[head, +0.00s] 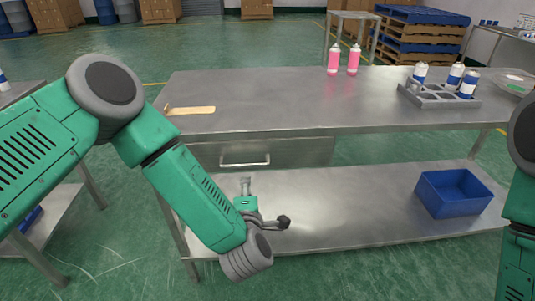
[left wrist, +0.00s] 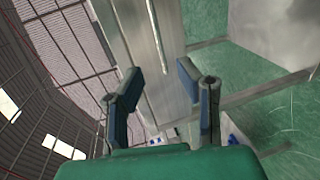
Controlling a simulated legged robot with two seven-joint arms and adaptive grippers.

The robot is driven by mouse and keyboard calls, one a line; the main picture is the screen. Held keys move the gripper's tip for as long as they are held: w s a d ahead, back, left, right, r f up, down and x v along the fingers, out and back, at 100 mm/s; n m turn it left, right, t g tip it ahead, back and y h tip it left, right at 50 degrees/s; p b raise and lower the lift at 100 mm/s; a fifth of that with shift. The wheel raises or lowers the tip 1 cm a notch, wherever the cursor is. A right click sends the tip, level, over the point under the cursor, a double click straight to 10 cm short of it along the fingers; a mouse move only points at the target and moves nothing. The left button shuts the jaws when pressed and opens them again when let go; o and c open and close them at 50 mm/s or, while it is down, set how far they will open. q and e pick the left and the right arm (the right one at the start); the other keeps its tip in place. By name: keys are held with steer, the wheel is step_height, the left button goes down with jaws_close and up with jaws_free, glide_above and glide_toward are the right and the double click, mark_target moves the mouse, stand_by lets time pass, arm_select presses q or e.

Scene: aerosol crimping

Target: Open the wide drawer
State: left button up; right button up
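The wide drawer (head: 305,153) is a grey metal front under the tabletop, and it looks closed. Its pale bar handle (head: 245,163) sits left of the middle of that front. In the left wrist view the drawer front (left wrist: 133,38) stands tilted ahead, with the handle (left wrist: 158,38) as a thin bar running lengthwise. My left gripper (head: 264,205) is below and in front of the handle, apart from it. Its two blue-padded fingers (left wrist: 158,82) are spread with nothing between them. My right arm shows at the right edge; its gripper is out of view.
The steel table (head: 270,95) carries a wooden piece (head: 190,110), two pink cans (head: 343,59) and a grey rack (head: 438,95) with white-blue cans. A blue bin (head: 455,193) stands on the lower shelf (head: 350,205). The shelf's middle is clear.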

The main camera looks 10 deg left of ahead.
mark_target(248, 165)
arm_select(q)
steer(key=b+x, duration=0.1)
steer(key=x, duration=1.1)
steer(key=shift+w+d+b, duration=0.1)
steer(key=shift+w+b, duration=0.05)
steer(key=shift+b, duration=0.15)
steer(key=shift+w+a+f, duration=0.1)
steer(key=shift+w+a, duration=0.35)
steer(key=shift+w, duration=0.05)
steer(key=shift+d, duration=0.4)
jaws_close()
